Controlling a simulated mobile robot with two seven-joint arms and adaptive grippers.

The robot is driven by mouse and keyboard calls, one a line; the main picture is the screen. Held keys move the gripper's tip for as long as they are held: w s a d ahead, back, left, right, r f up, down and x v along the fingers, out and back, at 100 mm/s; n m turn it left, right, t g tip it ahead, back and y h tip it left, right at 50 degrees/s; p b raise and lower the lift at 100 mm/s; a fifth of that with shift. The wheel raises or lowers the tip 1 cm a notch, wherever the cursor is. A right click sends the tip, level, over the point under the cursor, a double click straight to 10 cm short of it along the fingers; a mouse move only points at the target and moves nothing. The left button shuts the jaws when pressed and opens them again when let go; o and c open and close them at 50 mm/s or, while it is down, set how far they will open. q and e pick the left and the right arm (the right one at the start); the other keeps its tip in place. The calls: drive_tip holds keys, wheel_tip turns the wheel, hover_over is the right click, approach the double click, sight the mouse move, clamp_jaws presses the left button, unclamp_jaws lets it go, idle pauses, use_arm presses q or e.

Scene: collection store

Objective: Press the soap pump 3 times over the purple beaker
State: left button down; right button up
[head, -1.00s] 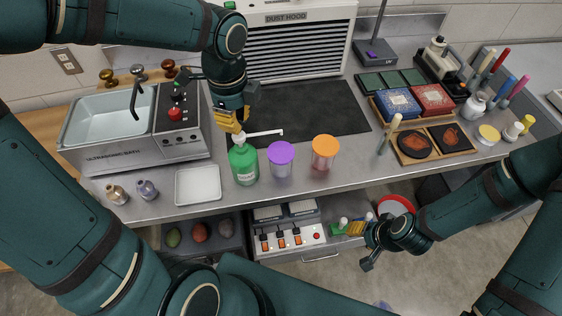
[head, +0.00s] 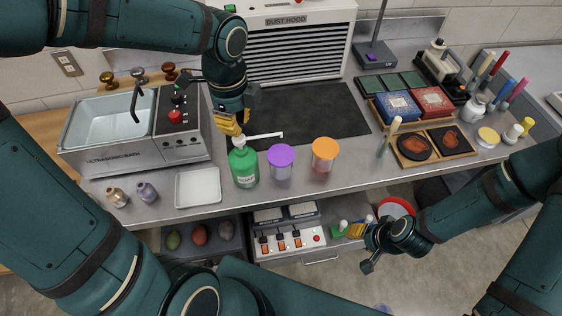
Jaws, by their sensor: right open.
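The green soap bottle (head: 244,168) with its white pump stands upright on the bench. Its white nozzle (head: 264,135) points right. The beaker with the purple top (head: 281,160) stands just right of the bottle, with the nozzle reaching toward the space behind it. My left gripper (head: 238,137) points down directly over the pump head, its yellow fingertips at the pump; I cannot tell whether they touch it or how far they are apart. My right gripper (head: 362,225) is open and empty, low in front of the bench, away from the bottle.
A beaker with an orange top (head: 325,153) stands right of the purple one. The ultrasonic bath (head: 135,125) stands back left. A dark mat (head: 310,108) lies clear behind the beakers.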

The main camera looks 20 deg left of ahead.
use_arm(q)
drive_tip(key=shift+f, duration=0.15)
drive_tip(key=shift+f+b, duration=1.65)
drive_tip(key=shift+f, duration=0.6)
drive_tip(key=shift+r, duration=0.15)
drive_tip(key=shift+r+p, duration=2.25)
drive_tip(key=shift+r, duration=0.05)
drive_tip(key=shift+f, duration=0.3)
